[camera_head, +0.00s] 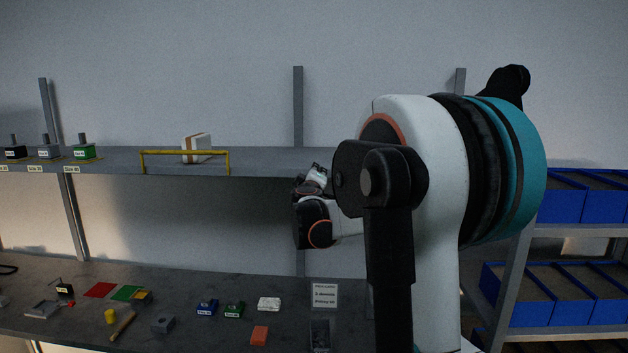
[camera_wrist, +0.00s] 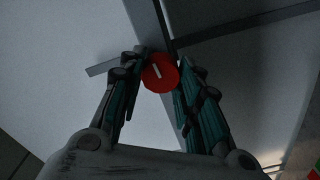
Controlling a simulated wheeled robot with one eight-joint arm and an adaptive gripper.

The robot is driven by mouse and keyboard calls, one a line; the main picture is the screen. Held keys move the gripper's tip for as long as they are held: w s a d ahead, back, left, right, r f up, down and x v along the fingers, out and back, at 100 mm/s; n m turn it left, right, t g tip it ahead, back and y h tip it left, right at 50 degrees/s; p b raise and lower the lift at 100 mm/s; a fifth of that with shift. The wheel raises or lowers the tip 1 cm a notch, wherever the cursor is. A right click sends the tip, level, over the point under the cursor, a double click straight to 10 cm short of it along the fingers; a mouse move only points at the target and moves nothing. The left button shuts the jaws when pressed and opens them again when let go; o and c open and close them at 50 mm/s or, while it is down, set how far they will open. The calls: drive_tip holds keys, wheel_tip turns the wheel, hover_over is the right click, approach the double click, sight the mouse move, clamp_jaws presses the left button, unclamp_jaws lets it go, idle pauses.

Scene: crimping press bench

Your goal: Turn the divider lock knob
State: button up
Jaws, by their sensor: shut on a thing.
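The divider lock knob (camera_wrist: 161,73) is a red round knob with a white line on its face, seen in the wrist view. The white line leans a little off upright in the picture. My gripper (camera_wrist: 162,76) is shut on the knob, with one finger at each side of it. A grey bar runs behind the knob. In the head view, the arm hides the knob and the gripper fingers.
A grey shelf (camera_head: 255,162) with a yellow rail (camera_head: 185,153) and a white box (camera_head: 196,147) runs above the bench (camera_head: 190,335). Several small blocks lie on the bench. Blue bins (camera_head: 518,290) stand on a rack at the right.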

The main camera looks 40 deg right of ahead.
drive_tip(key=shift+s+f+m, duration=0.1)
drive_tip(key=shift+m, duration=0.5)
drive_tip(key=o, duration=1)
drive_tip(key=shift+o, duration=0.2)
drive_tip(key=v, duration=1.2)
